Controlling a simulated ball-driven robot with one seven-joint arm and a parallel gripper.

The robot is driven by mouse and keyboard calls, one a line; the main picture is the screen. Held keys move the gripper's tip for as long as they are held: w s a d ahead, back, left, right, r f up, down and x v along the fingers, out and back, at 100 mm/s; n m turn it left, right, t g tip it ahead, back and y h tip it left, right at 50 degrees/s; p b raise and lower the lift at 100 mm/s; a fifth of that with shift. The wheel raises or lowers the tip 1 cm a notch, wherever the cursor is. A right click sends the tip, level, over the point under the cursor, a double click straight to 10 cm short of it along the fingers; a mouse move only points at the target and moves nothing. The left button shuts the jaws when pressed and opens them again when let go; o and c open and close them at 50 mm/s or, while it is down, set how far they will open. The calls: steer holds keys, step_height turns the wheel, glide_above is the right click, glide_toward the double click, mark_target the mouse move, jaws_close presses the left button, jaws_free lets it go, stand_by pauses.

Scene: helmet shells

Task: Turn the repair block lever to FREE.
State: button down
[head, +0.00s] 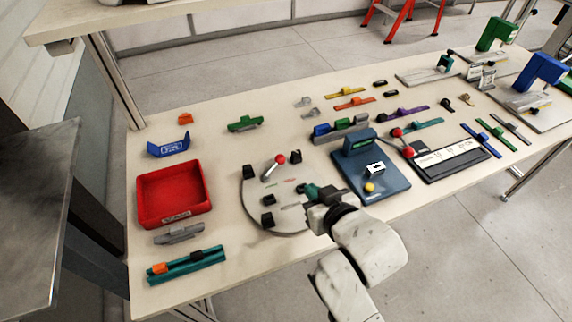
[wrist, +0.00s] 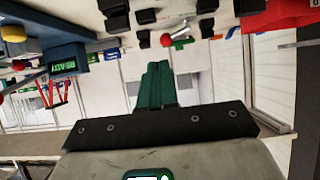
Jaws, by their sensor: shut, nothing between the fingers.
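A pale round plate (head: 256,208) on the table carries a silver lever (head: 270,171) with a red ball knob (head: 280,159). The lever slants toward the upper right, and several black blocks stand around it. Small red and green markings on the plate are too small to read. I take this as the repair block, though no label confirms it. My gripper (head: 309,190) has green fingers, shut and empty, over the plate's right edge, apart from the lever. In the wrist view, my fingers (wrist: 157,72) are together and the red knob (wrist: 165,40) shows beyond them.
A blue box (head: 370,170) with a yellow knob stands right of the plate. A black panel (head: 447,160) with red-knobbed levers is farther right. A red tray (head: 173,194) lies left. Several coloured clips lie behind. Bare table (head: 215,150) shows between tray and plate.

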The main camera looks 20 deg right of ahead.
mark_target(282, 162)
steer(key=shift+w+a+r+t, duration=0.3)
steer(key=shift+w+a+r, duration=0.1)
steer(key=shift+r, duration=0.05)
steer(key=x, duration=1.4)
steer(key=shift+a+f, duration=0.1)
